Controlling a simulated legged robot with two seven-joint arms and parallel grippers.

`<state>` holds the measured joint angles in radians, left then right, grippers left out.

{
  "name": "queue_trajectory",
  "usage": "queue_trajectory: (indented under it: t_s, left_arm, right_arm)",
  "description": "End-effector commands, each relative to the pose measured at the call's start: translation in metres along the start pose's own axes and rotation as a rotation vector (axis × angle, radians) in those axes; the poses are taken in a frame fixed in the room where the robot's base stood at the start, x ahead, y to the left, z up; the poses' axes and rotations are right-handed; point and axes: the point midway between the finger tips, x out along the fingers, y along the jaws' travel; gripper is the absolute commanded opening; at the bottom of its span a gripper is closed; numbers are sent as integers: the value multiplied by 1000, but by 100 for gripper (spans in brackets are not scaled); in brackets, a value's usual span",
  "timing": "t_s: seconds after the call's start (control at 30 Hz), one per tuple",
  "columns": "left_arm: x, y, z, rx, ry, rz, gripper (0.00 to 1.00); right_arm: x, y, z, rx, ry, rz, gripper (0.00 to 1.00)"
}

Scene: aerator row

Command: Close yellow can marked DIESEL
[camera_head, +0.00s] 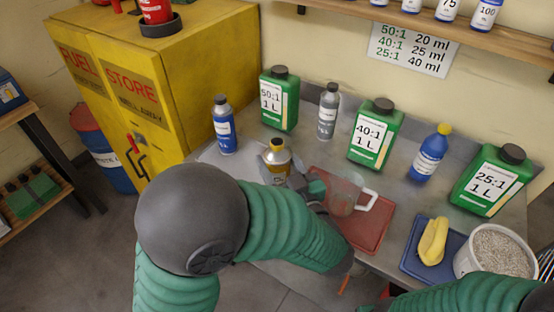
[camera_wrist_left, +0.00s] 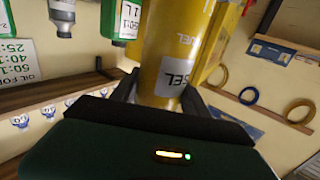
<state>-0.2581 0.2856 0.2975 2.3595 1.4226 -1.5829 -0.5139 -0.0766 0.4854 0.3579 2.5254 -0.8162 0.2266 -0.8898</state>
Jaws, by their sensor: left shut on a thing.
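The yellow can marked DIESEL (camera_head: 277,160) stands near the middle of the bench in the head view, with a dark top. The wrist view shows its yellow body and white label close up (camera_wrist_left: 165,55), tilted in that picture. My left gripper (camera_head: 298,183) reaches it from the right and is shut on its body, one dark finger on each side in the wrist view (camera_wrist_left: 160,88). My left forearm hides the can's lower part. I cannot tell whether the dark top is a seated cap. My right arm's sleeve enters at bottom right; its gripper is out of view.
A clear jug (camera_head: 343,194) stands on a red tray (camera_head: 372,236) just right of the can. Behind are a blue bottle (camera_head: 224,125), a grey bottle (camera_head: 328,112) and green cans (camera_head: 279,100). A blue tray (camera_head: 415,262) with yellow gloves and a white bucket (camera_head: 464,262) stand right.

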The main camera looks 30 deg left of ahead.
Motion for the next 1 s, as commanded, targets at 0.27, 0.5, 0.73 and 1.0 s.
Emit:
queue_trajectory:
  t_s: [0.27, 0.5, 0.73, 1.0]
  left_arm:
    - [0, 0, 0, 0, 1, 0, 39]
    - [0, 0, 0, 0, 1, 0, 7]
    - [0, 0, 0, 0, 1, 0, 0]
    - [0, 0, 0, 0, 1, 0, 0]
  right_arm:
    - [0, 0, 0, 0, 0, 0, 0]
    - [0, 0, 0, 0, 0, 0, 0]
    - [0, 0, 0, 0, 0, 0, 0]
    - [0, 0, 0, 0, 0, 0, 0]
